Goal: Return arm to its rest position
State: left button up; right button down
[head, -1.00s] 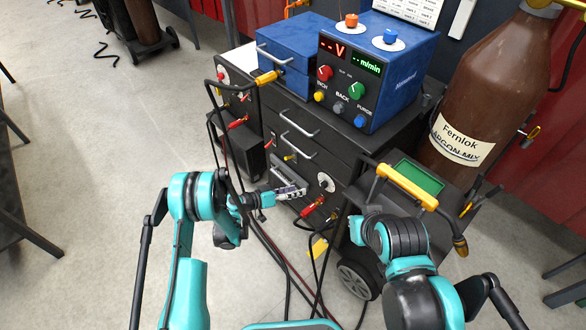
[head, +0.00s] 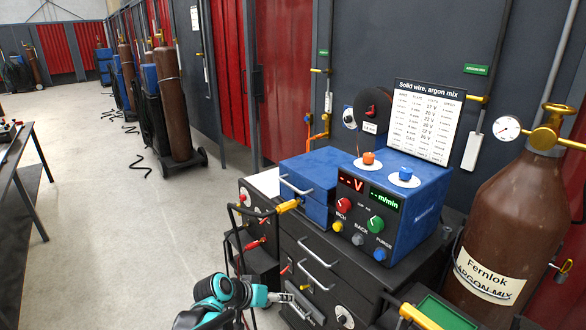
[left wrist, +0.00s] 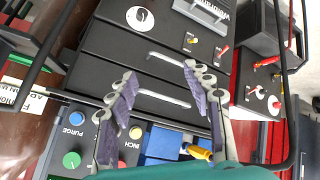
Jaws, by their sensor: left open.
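My left arm shows at the bottom of the head view, with its gripper (head: 299,306) low in front of the black drawer cabinet (head: 310,262). In the left wrist view the two purple-padded fingers (left wrist: 164,110) stand apart with nothing between them. Behind them are the cabinet's dark drawer fronts (left wrist: 150,70) and pale handles. The fingers look apart from the handles, though the exact gap is hard to tell. My right gripper is not in either current view.
A blue welding unit (head: 392,208) and a blue box (head: 318,180) sit on the cabinet. A brown gas cylinder (head: 497,225) stands at the right. Black cables hang at the cabinet's left. Open floor (head: 120,240) lies to the left.

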pick_arm(q)
jog(key=s+a+r+n+y, duration=0.1)
jog(key=s+a+y, duration=0.1)
jog(key=s+a, duration=0.2)
jog(key=s+a+r+y, duration=0.2)
jog(key=s+a, duration=0.3)
jog(key=s, duration=0.6)
jog(key=s+a+r+n+t+y, duration=0.1)
jog(key=s+a, duration=0.3)
jog(key=s, duration=0.4)
jog(key=shift+a+r+n+y, duration=0.2)
jog(key=shift+r+n+y, duration=0.1)
jog(key=shift+r+y, duration=0.3)
jog(key=shift+f, duration=0.1)
